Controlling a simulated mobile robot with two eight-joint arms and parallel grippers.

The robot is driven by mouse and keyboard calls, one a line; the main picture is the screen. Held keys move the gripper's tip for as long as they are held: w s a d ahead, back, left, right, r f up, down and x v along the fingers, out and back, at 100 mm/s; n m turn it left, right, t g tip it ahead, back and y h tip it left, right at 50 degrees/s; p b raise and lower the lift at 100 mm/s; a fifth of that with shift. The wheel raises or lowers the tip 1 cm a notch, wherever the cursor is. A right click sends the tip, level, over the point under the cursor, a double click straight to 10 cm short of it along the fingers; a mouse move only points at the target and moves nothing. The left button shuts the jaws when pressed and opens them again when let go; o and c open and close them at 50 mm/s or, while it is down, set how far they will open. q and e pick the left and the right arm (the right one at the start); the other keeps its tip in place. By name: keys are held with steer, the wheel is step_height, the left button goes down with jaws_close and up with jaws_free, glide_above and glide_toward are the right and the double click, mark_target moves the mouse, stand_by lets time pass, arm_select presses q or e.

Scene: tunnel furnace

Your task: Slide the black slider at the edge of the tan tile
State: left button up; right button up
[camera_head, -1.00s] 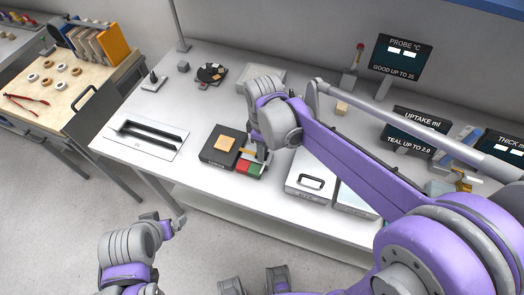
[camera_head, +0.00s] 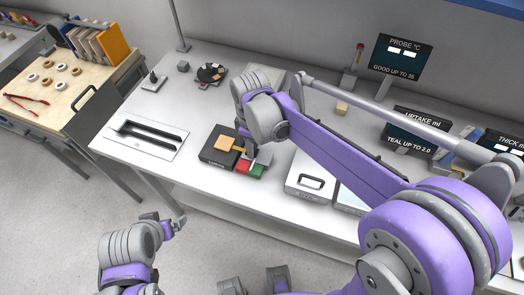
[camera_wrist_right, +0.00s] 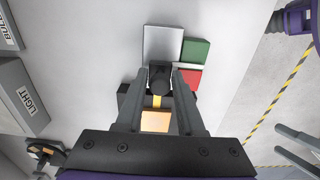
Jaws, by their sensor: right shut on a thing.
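The tan tile (camera_head: 224,143) lies on top of a dark box (camera_head: 212,157) near the front of the white table. It also shows in the right wrist view (camera_wrist_right: 155,121), below a narrow yellow strip (camera_wrist_right: 157,102). The black slider (camera_wrist_right: 160,78) is a dark knob beyond that strip, between my right gripper's fingertips. My right gripper (camera_wrist_right: 160,82) is shut on the slider; in the head view it is at the tile's right side, partly hiding the contact. My left gripper (camera_head: 174,224) is off the table's front edge at lower left; its jaws are too small to read.
Red (camera_head: 243,166) and green (camera_head: 257,170) patches lie just right of the dark box.

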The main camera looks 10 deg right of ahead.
steer(key=shift+w+a, duration=0.55)
steer(key=shift+a, duration=0.3)
steer(key=shift+w+a, duration=0.55)
steer(key=shift+a, duration=0.25)
steer(key=o, duration=1.5)
arm_select(q)
steer(key=r+p, duration=0.1)
steer(key=w+r+p, duration=0.1)
steer(key=r, duration=0.1)
steer(key=w+r+p, duration=0.1)
steer(key=r, duration=0.1)
steer(key=shift+p, duration=0.35)
arm_select(e)
step_height(320, 180, up, 7)
arm_select(q)
steer(key=shift+s, duration=0.15)
